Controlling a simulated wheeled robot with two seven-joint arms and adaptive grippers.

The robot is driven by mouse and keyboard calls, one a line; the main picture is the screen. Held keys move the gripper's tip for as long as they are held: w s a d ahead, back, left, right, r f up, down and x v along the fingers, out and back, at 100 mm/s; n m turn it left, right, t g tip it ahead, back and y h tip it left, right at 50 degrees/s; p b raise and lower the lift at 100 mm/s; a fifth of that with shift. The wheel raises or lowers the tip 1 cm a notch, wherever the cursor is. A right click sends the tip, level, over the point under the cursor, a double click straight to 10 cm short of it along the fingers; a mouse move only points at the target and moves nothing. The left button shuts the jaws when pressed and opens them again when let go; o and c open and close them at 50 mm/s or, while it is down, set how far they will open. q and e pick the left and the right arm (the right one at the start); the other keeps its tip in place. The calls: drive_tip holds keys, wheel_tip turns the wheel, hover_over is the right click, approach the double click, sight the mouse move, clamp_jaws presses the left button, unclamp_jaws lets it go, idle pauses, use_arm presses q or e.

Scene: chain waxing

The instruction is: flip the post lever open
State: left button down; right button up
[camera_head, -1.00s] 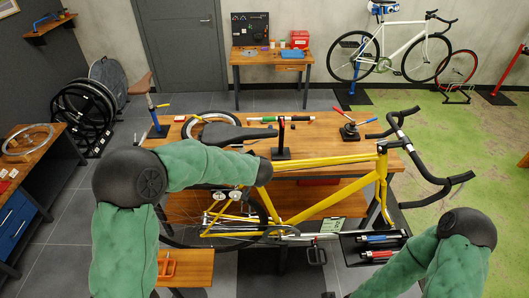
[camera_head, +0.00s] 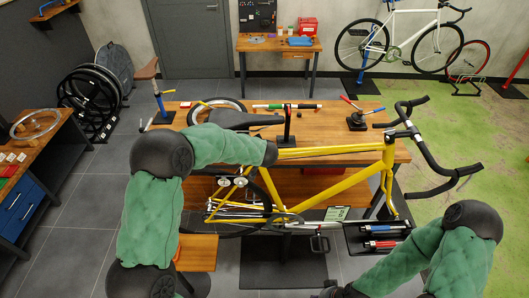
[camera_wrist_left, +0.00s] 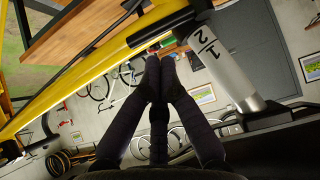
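The yellow bicycle (camera_head: 335,150) stands in front of the wooden workbench, its black saddle (camera_head: 225,118) above the left arm. In the left wrist view, a pale seat post (camera_wrist_left: 222,72) marked 1 and 2 enters a black collar (camera_wrist_left: 160,25) on the yellow frame. In the head view, the left gripper is hidden behind the arm.
The workbench (camera_head: 350,125) carries a black stand (camera_head: 287,127), a green-and-red tool (camera_head: 285,106), a wheel and a multi-armed tool (camera_head: 358,113). A black tool tray (camera_head: 360,243) sits by the front of the bicycle. A small wooden surface (camera_head: 197,253) is at lower left.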

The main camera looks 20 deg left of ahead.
use_arm(q)
drive_tip(key=shift+x, duration=1.5)
drive_tip(key=shift+s+d+m+h, duration=0.1)
drive_tip(key=shift+s+m+h, duration=0.35)
drive_tip(key=shift+m+h, duration=0.3)
